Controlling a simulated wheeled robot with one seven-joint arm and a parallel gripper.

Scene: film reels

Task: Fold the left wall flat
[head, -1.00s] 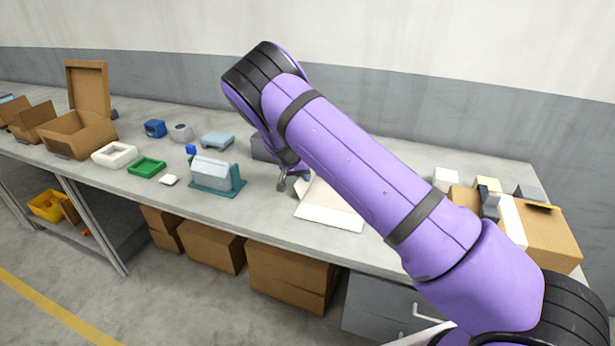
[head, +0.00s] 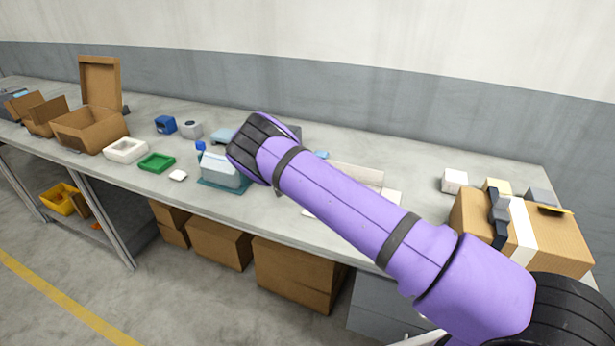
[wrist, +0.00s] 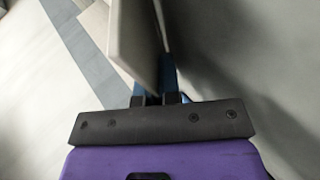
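A pale cardboard box (head: 357,174) stands open on the bench, partly behind my arm in the head view. Its back wall is upright, and a pale flap (head: 391,195) lies out at its right. My arm hides its left side, so I cannot see the left wall there. In the wrist view a pale upright panel (wrist: 133,38) reaches down to my gripper (wrist: 157,84), overlapping its blue fingers. I cannot tell which wall it is, or whether the fingers grip it or only stand beside it. In the head view my gripper is hidden behind my arm.
A teal stand with a pale blue object (head: 218,168) is close to the left of my wrist. A green tray (head: 157,162), a white tray (head: 125,150) and open brown boxes (head: 90,128) are further left. A taped brown carton (head: 550,235) stands at the right.

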